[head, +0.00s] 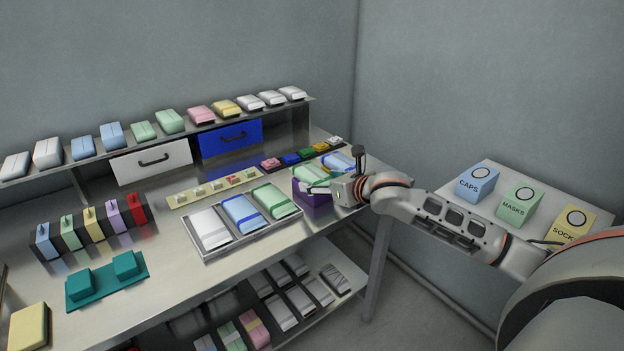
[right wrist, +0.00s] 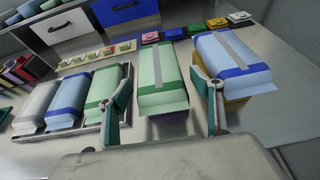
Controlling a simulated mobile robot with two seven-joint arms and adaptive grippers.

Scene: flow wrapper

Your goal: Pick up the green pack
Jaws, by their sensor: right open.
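In the right wrist view the same green pack (right wrist: 158,72) lies ahead, between the lines of the two fingers. My right gripper (head: 318,188) is open with nothing in it, close to the near end of this pack. Its two fingers also show in the right wrist view (right wrist: 160,80). Other green packs are in the grey tray (head: 272,202) and on the upper shelf. My left gripper is not in view.
A blue pack (right wrist: 232,62) on a yellow-brown block stands close to the right finger. The grey tray (head: 245,240) with white, blue and green packs lies at the left. Small coloured items (head: 291,159) are behind. Labelled boxes (head: 520,201) stand on a side table.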

